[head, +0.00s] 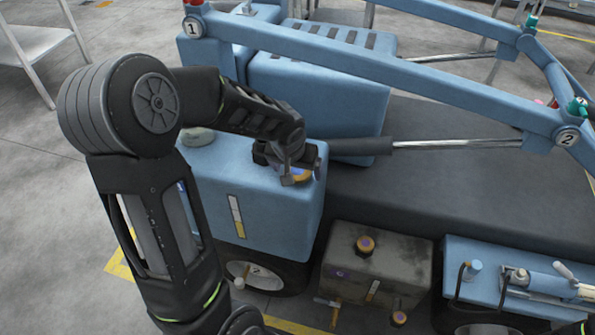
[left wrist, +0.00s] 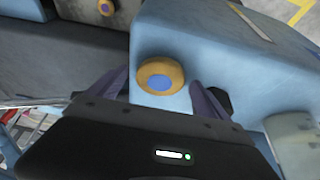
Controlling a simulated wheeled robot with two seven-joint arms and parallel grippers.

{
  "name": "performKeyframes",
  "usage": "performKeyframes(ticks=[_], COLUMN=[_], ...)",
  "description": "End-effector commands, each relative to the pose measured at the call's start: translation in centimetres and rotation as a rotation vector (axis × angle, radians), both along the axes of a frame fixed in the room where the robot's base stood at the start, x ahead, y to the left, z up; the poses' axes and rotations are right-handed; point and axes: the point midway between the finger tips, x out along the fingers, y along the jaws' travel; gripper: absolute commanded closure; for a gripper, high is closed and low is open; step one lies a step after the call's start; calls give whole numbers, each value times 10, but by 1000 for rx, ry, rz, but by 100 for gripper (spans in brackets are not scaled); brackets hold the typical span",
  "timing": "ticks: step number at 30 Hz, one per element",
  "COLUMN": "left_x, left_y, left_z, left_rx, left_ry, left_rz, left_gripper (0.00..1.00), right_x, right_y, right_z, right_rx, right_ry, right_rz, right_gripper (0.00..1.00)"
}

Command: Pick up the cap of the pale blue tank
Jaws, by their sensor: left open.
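The pale blue tank (head: 262,205) stands left of centre in the head view, with a sight strip on its front. Its cap, yellow-orange with a purple-blue centre, sits on the tank top near the right corner. The cap (left wrist: 160,77) shows clearly in the left wrist view, on the tank (left wrist: 215,60). My left gripper (head: 296,175) is over the cap and partly hides it in the head view. In the left wrist view its two fingers (left wrist: 158,95) are open, one on each side of the cap. Contact with the cap cannot be told. My right gripper is not in view.
A grey box (head: 395,262) with a similar yellow cap (head: 365,244) stands right of the tank. Blue lift arms (head: 390,70) and a cylinder (head: 360,146) run close behind my gripper. A blue pump unit (head: 530,285) is at the lower right. A round grey lid (head: 197,137) is at the tank's left.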

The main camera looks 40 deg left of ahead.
Motion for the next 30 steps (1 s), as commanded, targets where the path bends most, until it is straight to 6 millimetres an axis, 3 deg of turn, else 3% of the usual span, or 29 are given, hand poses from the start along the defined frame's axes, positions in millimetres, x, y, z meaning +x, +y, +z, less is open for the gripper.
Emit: performKeyframes(ticks=[8,30], left_x=[0,0], left_y=[0,0], left_z=[0,0], left_rx=[0,0], left_ry=[0,0], left_rz=[0,0], left_gripper=[11,71], right_x=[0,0], right_y=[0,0], right_z=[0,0], right_rx=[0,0], right_ry=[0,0], right_rz=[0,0], right_gripper=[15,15])
